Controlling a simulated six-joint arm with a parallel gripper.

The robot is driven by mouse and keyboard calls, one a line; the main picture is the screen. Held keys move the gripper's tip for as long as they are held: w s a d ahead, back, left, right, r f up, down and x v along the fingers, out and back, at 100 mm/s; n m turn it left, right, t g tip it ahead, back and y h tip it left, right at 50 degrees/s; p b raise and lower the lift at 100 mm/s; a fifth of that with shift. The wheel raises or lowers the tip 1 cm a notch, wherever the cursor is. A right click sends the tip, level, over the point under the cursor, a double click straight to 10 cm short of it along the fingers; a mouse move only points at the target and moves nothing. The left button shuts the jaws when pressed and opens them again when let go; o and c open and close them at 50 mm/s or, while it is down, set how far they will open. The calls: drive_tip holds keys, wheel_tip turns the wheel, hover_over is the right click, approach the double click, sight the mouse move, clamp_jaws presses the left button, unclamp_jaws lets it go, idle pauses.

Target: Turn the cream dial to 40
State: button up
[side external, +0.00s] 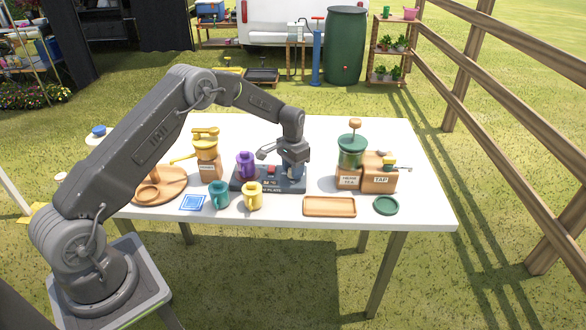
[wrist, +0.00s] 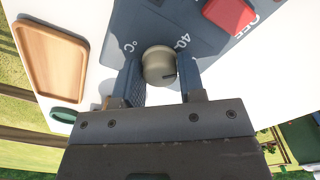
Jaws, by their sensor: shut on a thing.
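The cream dial (wrist: 158,64) is a round knob on the dark blue-grey plate unit (wrist: 165,20). It sits between the two fingers of my gripper (wrist: 161,76), which is shut on it from both sides. A short dark mark shows on the dial's lower right edge in the wrist view. The printed "40" is just above right of the dial and "°C" is to its left. In the side external view, my gripper (side external: 292,172) points down at the right part of the plate unit (side external: 250,185), hiding the dial.
A red block-like part (wrist: 230,14) is on the unit near the dial. A purple pot (side external: 246,166) stands on the unit's left. Teal (side external: 219,196) and yellow (side external: 252,197) mugs stand in front.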

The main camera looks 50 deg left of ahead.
drive_tip(key=n, duration=0.5)
drive_tip(key=shift+n, duration=0.3)
idle(0.4)
drive_tip(key=o, duration=0.9)
drive_tip(key=shift+r, duration=6.95)
